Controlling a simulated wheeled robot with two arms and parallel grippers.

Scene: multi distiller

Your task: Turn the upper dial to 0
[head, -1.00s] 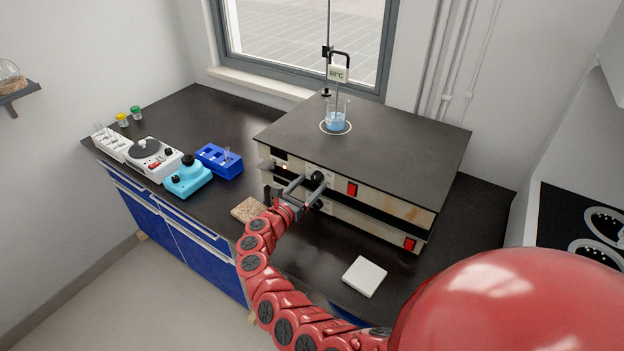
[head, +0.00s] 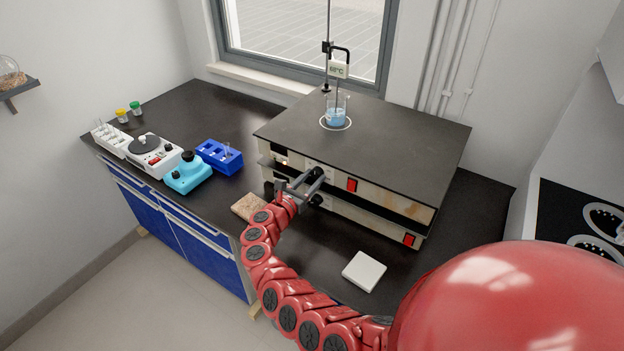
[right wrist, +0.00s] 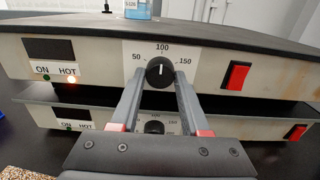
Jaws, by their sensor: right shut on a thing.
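The upper dial (right wrist: 160,68) is a round black knob on the front of the upper hot plate (right wrist: 215,62). Its white pointer line stands upright, at the 100 mark, between the 50 and 150 marks. My right gripper (right wrist: 161,86) is shut on this dial, one finger at each side of it. In the head view my right gripper (head: 311,178) reaches the front panel, and its fingers partly hide the dial. The 0 mark cannot be seen. My left gripper is not in view.
A lower dial (right wrist: 154,127) sits just below, partly behind my gripper. Red switches are on the right of both panels. A beaker (head: 337,115) of blue liquid stands on top. A white tile (head: 364,271) lies on the bench.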

